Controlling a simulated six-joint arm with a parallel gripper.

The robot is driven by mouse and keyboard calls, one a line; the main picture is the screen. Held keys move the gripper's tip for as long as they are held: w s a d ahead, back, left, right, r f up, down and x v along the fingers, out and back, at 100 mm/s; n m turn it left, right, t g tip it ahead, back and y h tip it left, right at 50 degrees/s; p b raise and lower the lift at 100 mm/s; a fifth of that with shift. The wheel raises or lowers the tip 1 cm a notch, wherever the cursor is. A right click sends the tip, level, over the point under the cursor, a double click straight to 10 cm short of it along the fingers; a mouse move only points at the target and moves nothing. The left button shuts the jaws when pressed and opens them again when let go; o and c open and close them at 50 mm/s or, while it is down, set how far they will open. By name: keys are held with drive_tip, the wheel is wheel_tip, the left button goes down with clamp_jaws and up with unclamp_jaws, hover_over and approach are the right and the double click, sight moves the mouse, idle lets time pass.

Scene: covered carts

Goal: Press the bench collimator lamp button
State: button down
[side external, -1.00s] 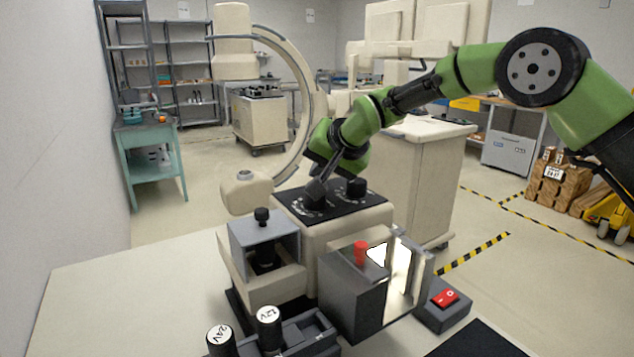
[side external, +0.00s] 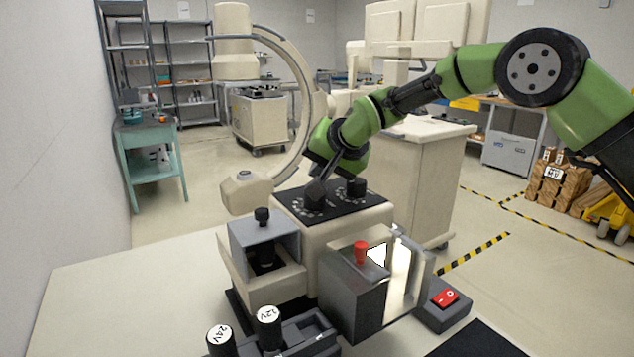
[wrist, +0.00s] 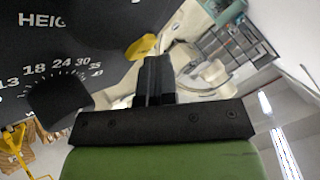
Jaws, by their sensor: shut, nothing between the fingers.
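The bench collimator is a cream box (side external: 372,216) with a black top panel carrying two dark knobs and white dial marks. In the wrist view, my shut fingers (wrist: 155,68) are beside a yellow rounded piece (wrist: 140,46), which looks like the lamp button, at the panel's edge. I cannot tell whether they touch. A dark knob (wrist: 62,103) with a number scale lies left of them. The yellow piece is hidden in the side view.
In front of the collimator stand a grey box with a red knob (side external: 361,253), bright white plates (side external: 399,265), a red rocker switch (side external: 445,297) and a black knob on a grey bracket (side external: 262,215). Labelled round caps (side external: 267,315) stand at the front. The bench's left is clear.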

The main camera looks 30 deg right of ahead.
drive_tip(key=shift+s+r, duration=0.2)
drive_tip(key=shift+r, duration=0.15)
drive_tip(key=shift+r, duration=2.55)
wheel_tip(320, 180, up, 7)
